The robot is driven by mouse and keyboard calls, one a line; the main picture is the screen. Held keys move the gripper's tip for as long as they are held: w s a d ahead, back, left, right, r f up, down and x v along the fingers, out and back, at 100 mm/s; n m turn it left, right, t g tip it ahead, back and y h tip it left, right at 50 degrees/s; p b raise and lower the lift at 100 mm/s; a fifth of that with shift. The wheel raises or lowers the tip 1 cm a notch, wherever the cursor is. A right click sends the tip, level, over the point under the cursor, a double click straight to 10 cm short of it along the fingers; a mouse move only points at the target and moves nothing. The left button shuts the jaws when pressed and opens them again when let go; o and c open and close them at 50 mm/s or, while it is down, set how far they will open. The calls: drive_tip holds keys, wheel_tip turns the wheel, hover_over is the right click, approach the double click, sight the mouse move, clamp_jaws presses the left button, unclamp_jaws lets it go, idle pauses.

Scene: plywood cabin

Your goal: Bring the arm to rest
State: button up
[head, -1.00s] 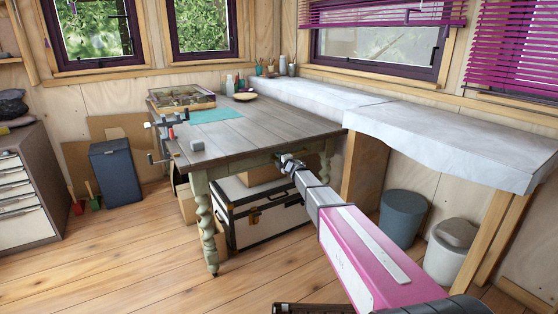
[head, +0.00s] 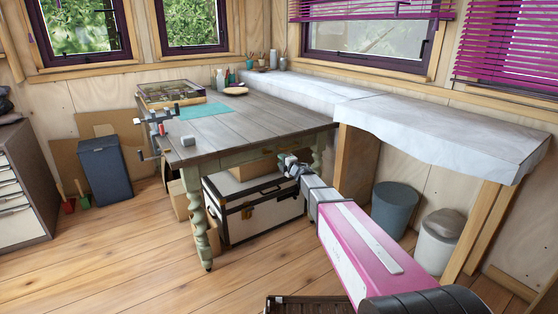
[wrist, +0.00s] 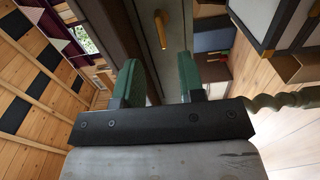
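My arm reaches forward in the head view. My gripper (head: 290,165) is in front of the wooden table's near side, below the tabletop (head: 262,122) and close to the turned green leg at the right. In the wrist view my gripper (wrist: 160,78) has two green fingers standing well apart. Nothing is held between them. Beyond the fingers is a panel with a brass handle (wrist: 160,29). The head view shows the fingertips too small to judge their gap.
A black-and-white chest (head: 255,207) stands under the table. A grey block (head: 188,140) lies on the tabletop near a clamp (head: 158,128). Two bins (head: 394,209) stand under the covered bench (head: 440,128) at right. The wooden floor (head: 110,250) at front left is clear.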

drive_tip(key=s+d+f+m+g+h, duration=0.2)
drive_tip(key=s+d+f+m+h, duration=0.2)
drive_tip(key=s+d+m+h, duration=0.35)
drive_tip(key=s+d+f+m+g+h, duration=0.2)
drive_tip(key=s+d+f+m+h, duration=0.25)
drive_tip(key=s+d+m, duration=0.4)
drive_tip(key=s+d+f+m+g, duration=0.1)
drive_tip(key=s+m+g, duration=0.2)
drive_tip(key=s, duration=0.5)
drive_tip(key=s+d+f+m+g+y, duration=0.1)
drive_tip(key=s+g, duration=0.3)
drive_tip(key=s, duration=0.4)
drive_tip(key=s+d+f+m+g+y, duration=0.1)
drive_tip(key=s+m+g, duration=0.3)
drive_tip(key=s, duration=0.4)
drive_tip(key=shift+s+d+f+m, duration=0.3)
drive_tip(key=shift+d+f, duration=0.1)
drive_tip(key=shift+f, duration=0.35)
